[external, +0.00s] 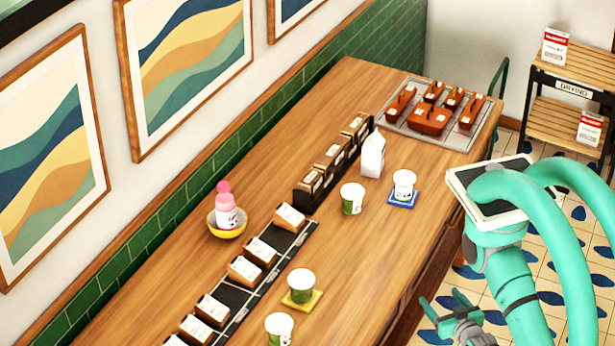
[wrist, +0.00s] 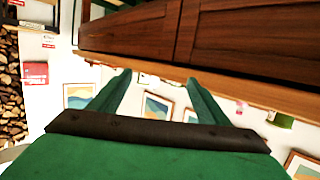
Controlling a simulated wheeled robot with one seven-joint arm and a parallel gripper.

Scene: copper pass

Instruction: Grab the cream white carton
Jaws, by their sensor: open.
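The cream white carton (external: 373,155) stands upright on the wooden counter, just right of the dark box row's far end. It has a peaked top. My gripper (external: 444,302) is low beside the counter's right edge in the external view, well apart from the carton. In the wrist view my gripper (wrist: 160,88) has its two green fingers spread, with nothing between them. I cannot make out the carton in the wrist view.
A white cup with a green band (external: 352,199) stands close in front of the carton. Another cup on a blue coaster (external: 403,198) is to its right. A metal tray (external: 398,131) of brown blocks lies behind. The counter (external: 360,260) is clear at front right.

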